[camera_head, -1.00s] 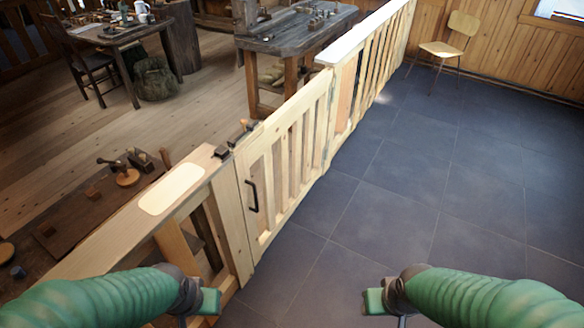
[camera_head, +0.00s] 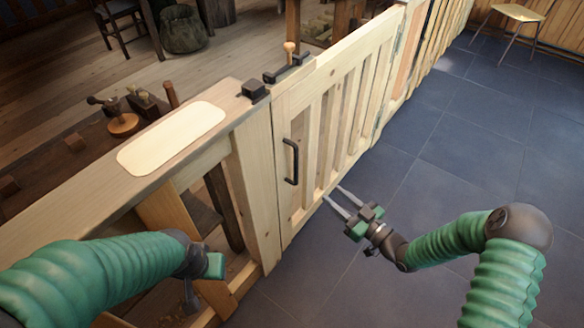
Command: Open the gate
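The wooden slatted gate (camera_head: 318,130) stands in line with the fence, looking closed. A black handle (camera_head: 290,161) is fixed upright on its near side. A black latch (camera_head: 287,67) with a wooden knob (camera_head: 290,50) sits on the top rail where gate and post meet. My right gripper (camera_head: 336,200) has two pale fingers spread apart, pointing at the lower gate, right of and below the handle. It holds nothing. Whether the fingertips touch the gate is unclear. My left gripper (camera_head: 214,268) is at the lower left by the fence; its fingers are mostly hidden.
The fence's top rail (camera_head: 72,208) with a pale panel (camera_head: 172,138) runs to the lower left. A workbench with tools (camera_head: 121,121) lies behind it. The dark tiled floor (camera_head: 440,150) is open on the right; a chair (camera_head: 512,22) stands far off.

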